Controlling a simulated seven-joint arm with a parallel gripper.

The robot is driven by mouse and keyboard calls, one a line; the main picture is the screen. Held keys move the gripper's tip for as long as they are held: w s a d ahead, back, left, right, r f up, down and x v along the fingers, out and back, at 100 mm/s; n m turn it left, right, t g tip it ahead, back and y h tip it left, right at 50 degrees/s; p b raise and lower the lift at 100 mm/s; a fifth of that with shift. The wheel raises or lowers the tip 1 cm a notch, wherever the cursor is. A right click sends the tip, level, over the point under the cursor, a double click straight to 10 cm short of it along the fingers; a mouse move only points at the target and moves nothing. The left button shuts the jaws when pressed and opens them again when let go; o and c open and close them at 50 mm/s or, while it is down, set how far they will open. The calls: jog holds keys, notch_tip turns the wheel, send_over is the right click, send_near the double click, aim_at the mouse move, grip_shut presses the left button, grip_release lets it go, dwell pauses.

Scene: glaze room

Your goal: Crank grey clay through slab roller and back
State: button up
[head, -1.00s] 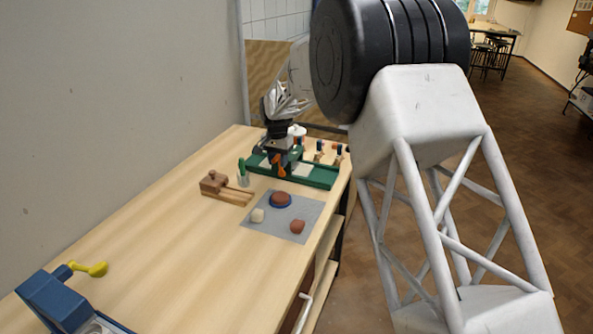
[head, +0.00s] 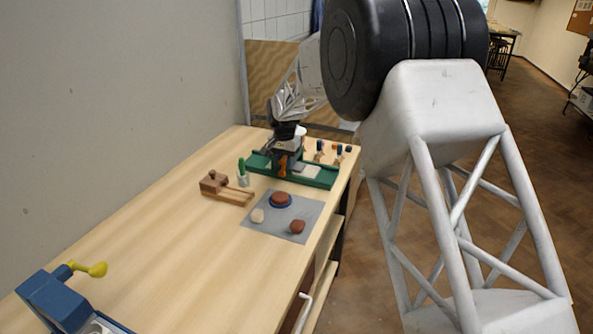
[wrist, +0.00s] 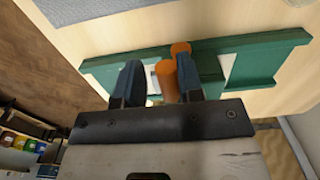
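The slab roller is a long green frame (head: 318,177) with an upright housing and an orange crank, at the far end of the bench. A pale grey slab (head: 306,171), seemingly the clay, lies on its bed right of the housing; pale patches also show in the wrist view (wrist: 227,66). My gripper (head: 284,152) is at the crank. In the wrist view my gripper (wrist: 160,88) has its two dark fingers apart. The orange crank grip (wrist: 168,80) stands between them, close to the right finger, with a gap to the left one. The rollers are hidden.
A grey mat (head: 290,232) with several clay lumps lies nearer on the bench. A wooden tool (head: 225,188) and a small green item (head: 243,175) stand left. Small knobbed pieces (head: 330,150) are behind the roller. A blue device (head: 58,300) with a yellow handle is front left.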

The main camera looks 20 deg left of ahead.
jog(key=shift+d, duration=0.15)
jog(key=shift+d+f, duration=0.25)
jog(key=shift+d, duration=0.3)
jog(key=shift+d+f, duration=0.25)
jog(key=shift+d, duration=0.3)
jog(key=shift+d+f, duration=0.9)
jog(key=shift+a, duration=0.4)
jog(key=shift+r, duration=0.1)
notch_tip(320, 180, up, 7)
dwell(0.9)
